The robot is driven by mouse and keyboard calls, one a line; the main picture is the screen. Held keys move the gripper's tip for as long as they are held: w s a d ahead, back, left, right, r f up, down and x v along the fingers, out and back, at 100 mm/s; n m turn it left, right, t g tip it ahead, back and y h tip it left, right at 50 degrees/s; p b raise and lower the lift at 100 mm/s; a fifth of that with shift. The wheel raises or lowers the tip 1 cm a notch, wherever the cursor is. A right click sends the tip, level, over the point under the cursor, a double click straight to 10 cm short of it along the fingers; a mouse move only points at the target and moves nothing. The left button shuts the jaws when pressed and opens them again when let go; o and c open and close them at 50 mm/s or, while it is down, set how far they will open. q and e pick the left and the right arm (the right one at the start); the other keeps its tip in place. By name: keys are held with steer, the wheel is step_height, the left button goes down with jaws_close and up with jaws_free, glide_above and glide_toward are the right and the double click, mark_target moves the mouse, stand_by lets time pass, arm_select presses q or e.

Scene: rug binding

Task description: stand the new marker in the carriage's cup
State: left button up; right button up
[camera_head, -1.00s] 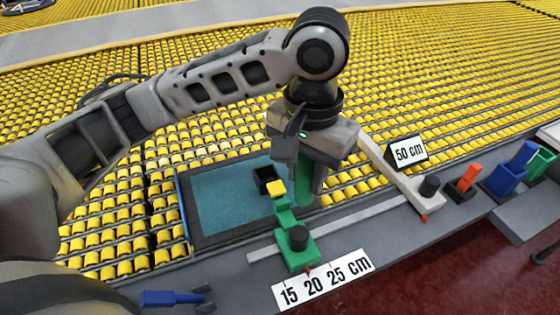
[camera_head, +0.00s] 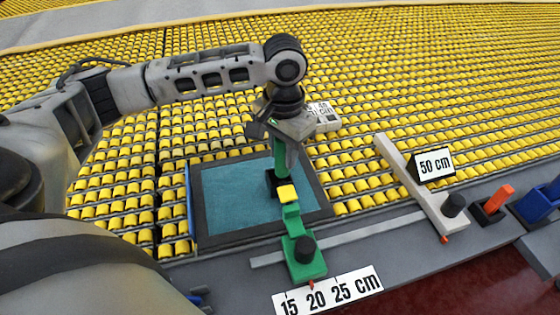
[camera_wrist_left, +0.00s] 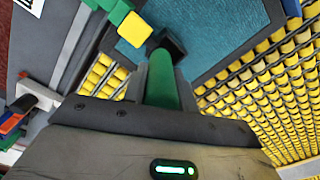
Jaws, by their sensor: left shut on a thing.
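My left gripper (camera_head: 281,150) points down over the teal rug and is shut on the green marker (camera_wrist_left: 163,82), which hangs roughly upright. The carriage is green with a black knob (camera_head: 304,249) and a yellow block (camera_head: 287,193). The carriage's black cup (camera_head: 271,184) sits at its far end over the rug. The marker's lower end overlaps the cup in the head view. In the left wrist view the marker's tip is at the near side of the cup (camera_wrist_left: 174,43); I cannot tell whether it is inside. My right gripper is not in view.
The teal rug (camera_head: 230,200) has a dark border. A white scale (camera_head: 330,291) lies in front of the carriage. A pale arm with a black knob (camera_head: 454,204) and a 50 cm sign (camera_head: 434,164) stand right. An orange piece (camera_head: 497,198) and blue holder (camera_head: 540,203) are farther right.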

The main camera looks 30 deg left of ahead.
mark_target(280, 163)
arm_select(q)
steer(key=shift+a+f, duration=0.2)
steer(key=shift+f, duration=0.05)
steer(key=shift+w+a+f, duration=0.1)
steer(key=shift+a+f, duration=0.05)
steer(key=shift+f, duration=0.8)
steer(key=shift+w+a+f, duration=0.1)
steer(key=shift+a+f, duration=0.05)
steer(key=shift+f, duration=0.8)
steer(key=shift+f, duration=0.1)
steer(key=o, duration=1)
step_height(280, 163, up, 12)
steer(key=shift+r, duration=0.15)
